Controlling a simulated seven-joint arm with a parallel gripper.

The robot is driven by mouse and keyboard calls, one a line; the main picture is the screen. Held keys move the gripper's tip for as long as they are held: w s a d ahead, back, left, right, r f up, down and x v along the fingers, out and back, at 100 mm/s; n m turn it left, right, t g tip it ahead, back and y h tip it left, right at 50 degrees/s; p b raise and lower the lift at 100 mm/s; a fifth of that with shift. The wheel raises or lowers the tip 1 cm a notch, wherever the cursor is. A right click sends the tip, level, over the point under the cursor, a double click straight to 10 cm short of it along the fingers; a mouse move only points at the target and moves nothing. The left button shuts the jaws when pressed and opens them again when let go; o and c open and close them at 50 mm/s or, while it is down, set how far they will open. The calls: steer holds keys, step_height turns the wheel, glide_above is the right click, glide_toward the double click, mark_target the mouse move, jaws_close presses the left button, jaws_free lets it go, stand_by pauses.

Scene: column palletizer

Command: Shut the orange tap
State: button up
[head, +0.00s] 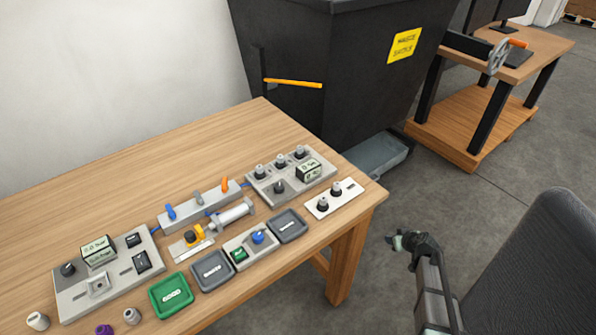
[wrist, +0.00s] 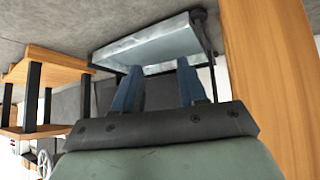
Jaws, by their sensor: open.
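The orange tap (head: 225,183) is a small upright lever at the right end of a grey manifold block (head: 207,208) on the wooden table. A grey tap (head: 198,198) and a blue tap (head: 171,211) stand to its left on the same block. My gripper (head: 398,241) is off the table's right side, well apart from the orange tap. In the wrist view its two blue fingers (wrist: 157,88) are spread with nothing between them. The orange tap is not in the wrist view.
A control box with knobs (head: 290,175) sits just right of the manifold. A silver cylinder (head: 231,214) lies in front of it. Grey trays (head: 212,270) and a green tray (head: 171,294) line the front edge. A black bin (head: 330,50) stands behind; the table's back left is clear.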

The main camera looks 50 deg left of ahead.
steer(key=w+a+r+m+t+y, duration=0.15)
steer(key=w+a+r+t, duration=0.25)
steer(key=w+a+r, duration=0.45)
steer(key=w+a+r+m+t+y, duration=0.15)
steer(key=w+a+r+t, duration=0.35)
steer(key=r, duration=0.7)
steer(key=s+a+r+m+y, duration=0.1)
steer(key=s+a+r+y, duration=0.15)
steer(key=a+r, duration=0.95)
steer(key=s+a+r+n+g, duration=0.1)
steer(key=s+a+g, duration=0.4)
steer(key=s+a, duration=0.7)
steer(key=g+h, duration=0.7)
steer(key=h, duration=0.6)
glide_toward(224, 182)
step_height(224, 182, down, 9)
steer(key=shift+w+d+r, duration=0.1)
steer(key=shift+w+r, duration=0.05)
